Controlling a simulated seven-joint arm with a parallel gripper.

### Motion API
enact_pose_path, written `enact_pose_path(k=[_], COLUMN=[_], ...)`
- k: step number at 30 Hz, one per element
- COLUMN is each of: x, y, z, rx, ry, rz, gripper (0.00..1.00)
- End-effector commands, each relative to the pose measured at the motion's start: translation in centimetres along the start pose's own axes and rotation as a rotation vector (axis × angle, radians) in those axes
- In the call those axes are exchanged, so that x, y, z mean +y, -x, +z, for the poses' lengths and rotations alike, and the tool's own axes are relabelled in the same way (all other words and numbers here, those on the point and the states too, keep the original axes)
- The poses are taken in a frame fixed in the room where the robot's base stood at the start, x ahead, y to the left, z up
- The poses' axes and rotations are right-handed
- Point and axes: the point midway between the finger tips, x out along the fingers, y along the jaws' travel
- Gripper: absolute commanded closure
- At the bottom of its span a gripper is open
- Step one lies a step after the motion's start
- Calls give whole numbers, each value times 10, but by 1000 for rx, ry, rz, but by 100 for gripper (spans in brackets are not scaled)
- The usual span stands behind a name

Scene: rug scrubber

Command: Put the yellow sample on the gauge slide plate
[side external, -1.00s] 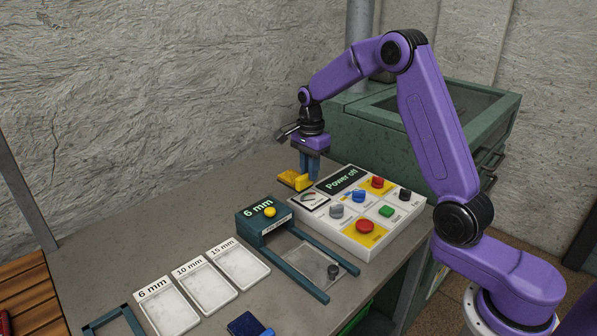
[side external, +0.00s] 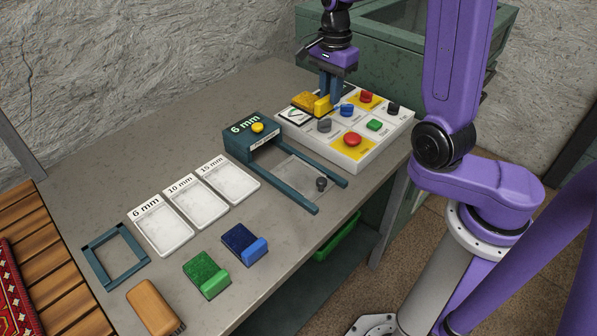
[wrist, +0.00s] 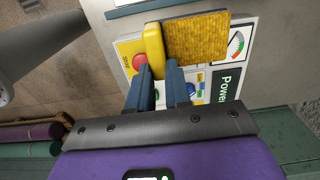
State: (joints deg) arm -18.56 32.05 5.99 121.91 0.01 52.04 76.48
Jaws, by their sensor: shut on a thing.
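The yellow sample (side external: 306,101) is a rough-piled pad with a smooth yellow grip block along one edge. My gripper (side external: 328,100) is shut on that block and holds the sample in the air over the left part of the control panel. In the wrist view the sample (wrist: 196,38) sticks out beyond my fingertips (wrist: 162,72). The gauge has a dark teal housing (side external: 252,140) reading "6 mm" with a yellow button. Its slide plate (side external: 300,176), clear with a dark knob, lies between two teal rails in front of the housing and is empty.
The white control panel (side external: 345,155) has several coloured buttons. Three white trays (side external: 163,232) marked 6, 10 and 15 mm lie left of the gauge. Green (side external: 206,275) and blue (side external: 245,243) samples, a brush (side external: 155,307) and a teal frame (side external: 116,257) lie nearer the front.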

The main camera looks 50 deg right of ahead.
Motion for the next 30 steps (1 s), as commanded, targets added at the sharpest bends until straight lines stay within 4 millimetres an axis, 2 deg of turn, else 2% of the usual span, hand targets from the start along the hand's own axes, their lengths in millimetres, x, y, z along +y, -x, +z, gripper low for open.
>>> enact_pose_path(k=[7, 18, 24, 30], x=[55, 137, 165, 170], y=[4, -1, -5, -8], z=[19, 49, 59, 63], rx=[1, 1, 0, 0], ry=[0, 1, 0, 2], rz=[-2, -1, -1, 0], gripper=[100, 100, 100, 100])
